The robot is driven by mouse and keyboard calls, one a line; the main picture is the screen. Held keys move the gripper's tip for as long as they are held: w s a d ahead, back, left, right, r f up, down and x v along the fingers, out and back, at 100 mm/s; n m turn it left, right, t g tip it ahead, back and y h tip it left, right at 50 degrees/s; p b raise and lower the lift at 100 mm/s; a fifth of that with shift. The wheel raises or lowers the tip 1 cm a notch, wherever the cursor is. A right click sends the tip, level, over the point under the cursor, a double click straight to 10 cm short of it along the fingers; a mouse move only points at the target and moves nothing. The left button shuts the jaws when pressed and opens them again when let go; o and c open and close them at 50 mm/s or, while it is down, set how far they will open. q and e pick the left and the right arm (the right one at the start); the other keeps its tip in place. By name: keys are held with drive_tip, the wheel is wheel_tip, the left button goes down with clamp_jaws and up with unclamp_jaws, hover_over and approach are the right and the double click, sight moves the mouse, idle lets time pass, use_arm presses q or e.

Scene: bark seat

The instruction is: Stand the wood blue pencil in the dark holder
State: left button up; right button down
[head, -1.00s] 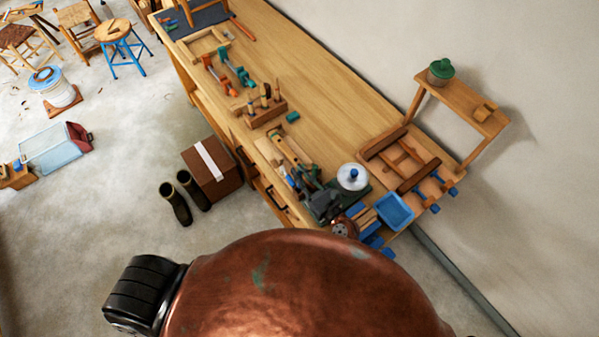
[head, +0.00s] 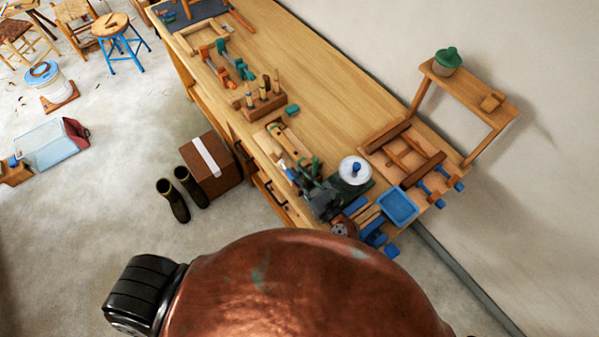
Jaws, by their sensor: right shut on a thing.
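My right gripper (head: 308,180) is a dark shape low over the near end of the workbench (head: 330,90). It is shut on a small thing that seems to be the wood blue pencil. The pencil's outline is too small and crowded to make out. I cannot pick out the dark holder for certain among the things around the gripper. My left gripper is not in view. My own copper-coloured body hides the bottom middle.
A blue tray (head: 398,207) and a round white lid-like thing (head: 354,167) are right of the gripper. A wooden tool block (head: 264,103) stands farther along the bench. A small wall-side shelf (head: 470,95) rises at right. A cardboard box (head: 210,165) and boots stand on the floor.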

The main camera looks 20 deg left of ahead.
drive_tip(key=shift+d, duration=0.1)
drive_tip(key=shift+f+b, duration=0.4)
drive_tip(key=shift+f, duration=0.1)
idle(0.5)
drive_tip(key=c, duration=1.9)
unclamp_jaws()
drive_tip(key=shift+o, duration=0.4)
drive_tip(key=shift+o, duration=1.1)
drive_tip(key=shift+r, duration=0.1)
wheel_tip(320, 180, up, 7)
drive_tip(key=p, duration=0.7)
